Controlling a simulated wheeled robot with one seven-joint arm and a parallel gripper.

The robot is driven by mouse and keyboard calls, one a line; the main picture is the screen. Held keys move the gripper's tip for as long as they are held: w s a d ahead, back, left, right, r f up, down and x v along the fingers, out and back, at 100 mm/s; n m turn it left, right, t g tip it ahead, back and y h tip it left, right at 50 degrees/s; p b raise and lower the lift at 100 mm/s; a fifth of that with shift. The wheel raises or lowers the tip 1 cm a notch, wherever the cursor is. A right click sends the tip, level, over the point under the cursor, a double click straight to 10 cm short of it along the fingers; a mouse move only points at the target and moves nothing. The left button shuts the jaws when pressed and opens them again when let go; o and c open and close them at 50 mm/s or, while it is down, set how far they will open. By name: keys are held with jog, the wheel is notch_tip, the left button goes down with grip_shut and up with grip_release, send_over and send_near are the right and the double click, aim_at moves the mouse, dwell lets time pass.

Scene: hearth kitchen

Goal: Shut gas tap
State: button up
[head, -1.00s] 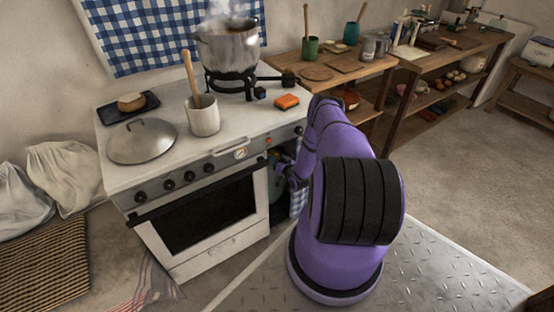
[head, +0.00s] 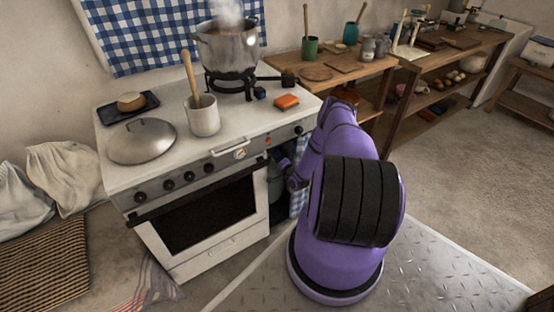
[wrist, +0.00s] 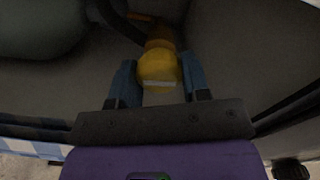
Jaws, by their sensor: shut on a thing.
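The yellow gas tap (wrist: 158,70) shows in the wrist view, with a pale stripe across its near face and an orange-brown fitting behind it. My gripper (wrist: 158,82) has its two blue-grey fingers on either side of the tap and is shut on it. A dark hose curves away from the fitting. In the head view my purple arm reaches into the dark space at the right side of the stove (head: 210,190). The tap and fingertips are hidden there. A green gas cylinder (head: 277,190) shows partly in that space and at upper left in the wrist view (wrist: 40,25).
A steaming pot (head: 229,48) stands on a burner on the stove. An orange sponge (head: 287,101), a crock with a wooden spoon (head: 203,116) and a metal lid (head: 142,141) are on the stove top. A blue checked cloth (head: 299,165) hangs beside the opening.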

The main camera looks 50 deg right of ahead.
jog(key=shift+s+f+m, duration=0.1)
jog(key=shift+m, duration=0.8)
jog(key=o, duration=0.9)
jog(key=shift+o, duration=0.2)
jog(key=v, duration=1)
jog(key=shift+s, duration=0.4)
